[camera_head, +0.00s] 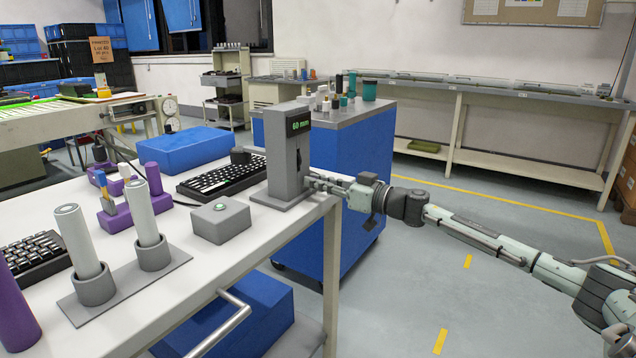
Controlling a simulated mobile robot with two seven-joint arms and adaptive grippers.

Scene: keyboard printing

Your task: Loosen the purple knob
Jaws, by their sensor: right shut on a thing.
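A grey upright device (278,155) with a green "60 mm" display stands at the right edge of the white table. My right gripper (316,183) reaches in from the right and is against the device's right side, low down. It is shut on a small part there, which I take to be the purple knob. The fingers and the device hide that part, and no purple shows at the grip. My left gripper is not in view.
A grey box with a green button (221,220) and a black keyboard (222,178) are near the device. Two white rollers in grey cups stand on a plate (128,283). A purple tool stand (115,218) is behind them. A blue cabinet (350,150) stands beyond the table.

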